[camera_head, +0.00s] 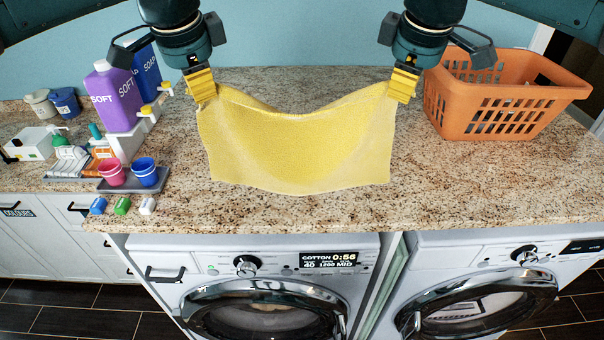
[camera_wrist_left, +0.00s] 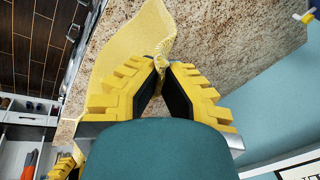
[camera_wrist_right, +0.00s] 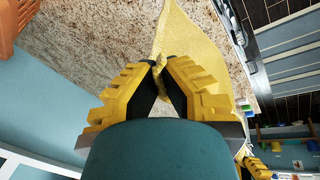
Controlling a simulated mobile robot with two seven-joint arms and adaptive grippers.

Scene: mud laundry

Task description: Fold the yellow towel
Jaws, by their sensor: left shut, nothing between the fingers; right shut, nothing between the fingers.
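The yellow towel (camera_head: 290,150) is spread between my two grippers over the front of the speckled counter, its upper edge sagging in the middle. My left gripper (camera_head: 207,100) is shut at the towel's upper left corner. The left wrist view shows the bunched corner of the towel (camera_wrist_left: 150,45) at the fingertips. My right gripper (camera_head: 397,97) is shut at the upper right corner, and the right wrist view shows the towel (camera_wrist_right: 185,40) gathered at its fingertips. The towel's lower edge is wavy and lies before the counter's front edge. I cannot tell how much of it touches the counter.
An orange basket (camera_head: 500,105) stands on the right of the counter (camera_head: 440,185). A purple bottle (camera_head: 115,97), a blue box (camera_head: 143,72), and a tray (camera_head: 133,185) with a pink cup (camera_head: 111,172) and a blue cup (camera_head: 145,173) stand on the left. Washing machines are below.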

